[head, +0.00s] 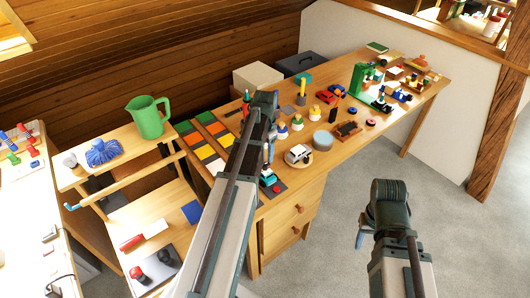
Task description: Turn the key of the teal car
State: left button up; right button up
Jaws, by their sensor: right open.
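The teal car (267,177) is small and sits on a dark mat near the front left of the long wooden table (352,150). Its key is too small to make out. My left arm reaches across the table's left end. Its gripper (269,152) points down just above or behind the teal car; its fingers are too small and dark to read. My right gripper (361,236) hangs down over the grey floor, right of the table and well apart from the car. It is open and empty.
A white car (298,153) on a round wooden disc stands close to the right of the teal car. A blue-grey round tin (322,140), a red car (330,96) and a green machine (361,80) stand farther along. A green jug (149,117) stands at left. The floor at right is clear.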

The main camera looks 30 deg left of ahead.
aim_at(265, 164)
pick_arm(q)
notch_tip(265, 164, up, 8)
jog(key=p, duration=0.6)
jog(key=shift+p, duration=0.4)
pick_arm(e)
notch_tip(265, 164, up, 8)
pick_arm(q)
jog(key=shift+f, duration=0.1)
pick_arm(e)
jog(key=shift+f, duration=0.1)
